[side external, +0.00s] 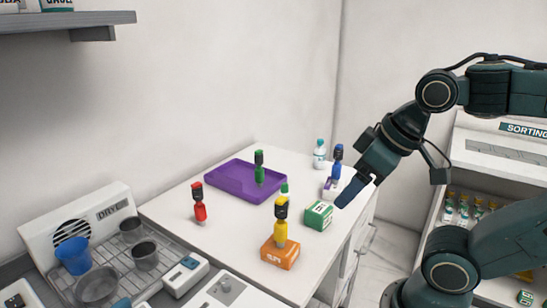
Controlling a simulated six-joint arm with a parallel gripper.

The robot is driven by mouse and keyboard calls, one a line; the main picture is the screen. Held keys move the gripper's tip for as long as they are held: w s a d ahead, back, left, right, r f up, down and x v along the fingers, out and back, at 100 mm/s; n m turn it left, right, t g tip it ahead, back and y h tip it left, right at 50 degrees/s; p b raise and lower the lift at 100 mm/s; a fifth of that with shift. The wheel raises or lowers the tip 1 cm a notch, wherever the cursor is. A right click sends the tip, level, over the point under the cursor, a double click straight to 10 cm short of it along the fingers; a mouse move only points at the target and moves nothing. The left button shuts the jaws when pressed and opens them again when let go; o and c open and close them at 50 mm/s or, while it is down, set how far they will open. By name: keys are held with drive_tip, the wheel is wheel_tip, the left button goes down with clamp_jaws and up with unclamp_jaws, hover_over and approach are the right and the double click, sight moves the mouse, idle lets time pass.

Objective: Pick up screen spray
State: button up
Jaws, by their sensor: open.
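Which item is the screen spray I cannot tell; no label is readable. A white bottle with a teal cap (320,155) stands at the back right of the white table. A small white bottle with a green cap (285,195) stands mid-table, partly hidden by a yellow dark-topped bottle (281,234). Similar dark-topped bottles are red (199,210), green (259,174) and blue (336,170). My gripper (349,193) is open and empty, pointing down-left above the table's right side, near the blue bottle and a green box (318,216).
The green bottle is at a purple tray (222,181), the yellow one on an orange box (280,254), the blue one at a white-and-purple box (330,190). A drying rack (105,262) with cups is at left. A sorting unit (500,150) stands at right. The table's front left is clear.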

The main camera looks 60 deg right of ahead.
drive_tip(key=w+d+r+n+g, duration=0.1)
drive_tip(key=w+d+r+n, duration=0.4)
drive_tip(key=w+r, duration=0.55)
drive_tip(key=w+d+r+n+g+h, duration=0.15)
drive_tip(key=w+d+n, duration=0.25)
drive_tip(key=w+d, duration=1)
drive_tip(key=n+g+y, duration=0.2)
drive_tip(key=n+g, duration=0.1)
drive_tip(key=n, duration=0.5)
hover_over(319, 152)
drive_tip(key=d, duration=0.2)
wheel_tip(319, 152, down, 15)
drive_tip(key=shift+w+h, duration=0.25)
drive_tip(key=shift+f, duration=0.2)
drive_tip(key=shift+f, duration=4)
drive_tip(key=shift+f, duration=0.1)
